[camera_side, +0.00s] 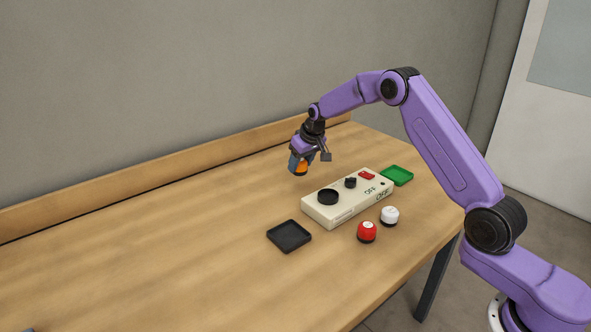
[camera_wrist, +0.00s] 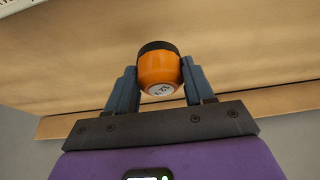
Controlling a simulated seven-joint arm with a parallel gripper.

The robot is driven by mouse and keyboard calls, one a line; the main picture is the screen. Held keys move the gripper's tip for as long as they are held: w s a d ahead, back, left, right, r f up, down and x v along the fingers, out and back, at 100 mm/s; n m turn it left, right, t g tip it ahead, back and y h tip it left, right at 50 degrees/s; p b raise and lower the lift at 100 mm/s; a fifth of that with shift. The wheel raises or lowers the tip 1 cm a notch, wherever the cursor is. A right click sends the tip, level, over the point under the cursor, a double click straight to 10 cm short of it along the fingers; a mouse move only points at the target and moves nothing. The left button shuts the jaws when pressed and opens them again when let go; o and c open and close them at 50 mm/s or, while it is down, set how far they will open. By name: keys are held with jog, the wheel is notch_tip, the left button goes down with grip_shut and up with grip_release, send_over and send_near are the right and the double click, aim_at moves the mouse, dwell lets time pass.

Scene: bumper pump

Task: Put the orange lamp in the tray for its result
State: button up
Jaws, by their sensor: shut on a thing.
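The orange lamp (camera_wrist: 159,72) has a black base and a pale labelled disc at its end. My gripper (camera_wrist: 158,78) is shut on it, one finger on each side. In the side view my gripper (camera_side: 301,162) holds the orange lamp (camera_side: 301,168) above the table, behind the white box. A black tray (camera_side: 289,236) lies on the table left of the box and looks empty.
The white box (camera_side: 345,206) has a round black socket (camera_side: 328,196), a black knob (camera_side: 350,182), a red part (camera_side: 367,175) and OFF and other lettering. A red lamp (camera_side: 367,232) and a white lamp (camera_side: 389,216) stand in front. The table's left side is clear.

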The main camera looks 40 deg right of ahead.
jog(key=s+r, duration=0.5)
jog(key=s, duration=0.5)
jog(key=s+d+r+n+g+y, duration=0.15)
jog(key=s+d+n, duration=0.35)
jog(key=s+d, duration=0.5)
jog(key=s+d+f+n+y, duration=0.15)
jog(key=s+d+n, duration=0.35)
jog(key=d, duration=1)
jog(key=shift+m, duration=0.5)
jog(key=w+d+f, duration=0.2)
jog(key=w, duration=0.1)
jog(key=w+d+f, duration=0.2)
jog(key=w+f, duration=0.1)
jog(key=w+d+f, duration=0.2)
jog(key=w+d, duration=0.1)
jog(key=shift+w+f, duration=0.3)
jog(key=shift+f, duration=0.05)
jog(key=shift+w+d+f, duration=0.35)
jog(key=shift+w+f, duration=0.05)
jog(key=shift+f, duration=1.7)
jog(key=shift+f, duration=0.1)
